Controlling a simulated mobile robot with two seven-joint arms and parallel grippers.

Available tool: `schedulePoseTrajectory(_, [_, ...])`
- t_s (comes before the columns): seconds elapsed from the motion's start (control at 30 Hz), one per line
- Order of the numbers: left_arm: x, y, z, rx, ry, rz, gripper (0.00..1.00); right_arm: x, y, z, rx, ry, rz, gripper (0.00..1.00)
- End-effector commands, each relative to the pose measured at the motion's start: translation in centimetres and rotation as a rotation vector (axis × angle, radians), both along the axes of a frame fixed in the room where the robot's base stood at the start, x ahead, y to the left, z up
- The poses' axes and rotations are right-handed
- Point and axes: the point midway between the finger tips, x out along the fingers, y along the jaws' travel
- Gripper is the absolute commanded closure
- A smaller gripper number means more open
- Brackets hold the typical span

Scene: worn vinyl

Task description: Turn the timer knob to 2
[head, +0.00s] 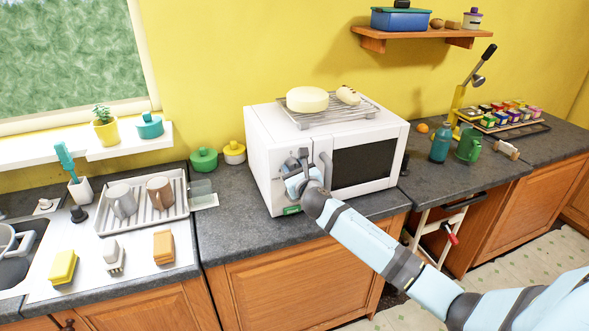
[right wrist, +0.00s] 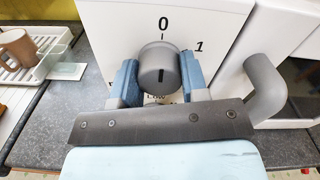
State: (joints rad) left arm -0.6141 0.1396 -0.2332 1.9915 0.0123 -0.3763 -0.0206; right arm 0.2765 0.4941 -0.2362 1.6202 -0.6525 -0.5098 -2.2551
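The timer knob (right wrist: 158,68) is a round grey knob on the white microwave's front panel (head: 283,172). In the right wrist view a 0 is printed above it and a 1 to its upper right. The dark line on its face stands about upright, in line with the 0. The 2 cannot be made out. My right gripper (right wrist: 160,76) has one blue finger on each side of the knob, with no clear gap on either side. In the head view my right gripper (head: 300,178) hides most of the knob. My left gripper is not in view.
A curved grey door handle (right wrist: 265,85) stands close to the right of my right gripper. A wire rack (head: 335,112) with a pale round block (head: 307,99) lies on the microwave. A dish tray (head: 140,213) with mugs stands left. The counter (head: 245,233) in front is clear.

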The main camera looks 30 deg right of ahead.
Motion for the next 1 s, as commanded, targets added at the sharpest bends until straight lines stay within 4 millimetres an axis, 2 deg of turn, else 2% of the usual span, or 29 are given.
schedulePoseTrajectory(0.27, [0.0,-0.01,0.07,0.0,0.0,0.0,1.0,-0.02,0.0,0.0,0.014,-0.003,0.0,0.83])
schedulePoseTrajectory(0.47, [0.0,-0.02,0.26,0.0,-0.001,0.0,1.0,-0.02,0.01,0.01,0.086,-0.021,0.0,0.83])
schedulePoseTrajectory(1.0, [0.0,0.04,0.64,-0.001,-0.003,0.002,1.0,-0.01,0.06,-0.05,0.541,-0.129,0.0,0.83])
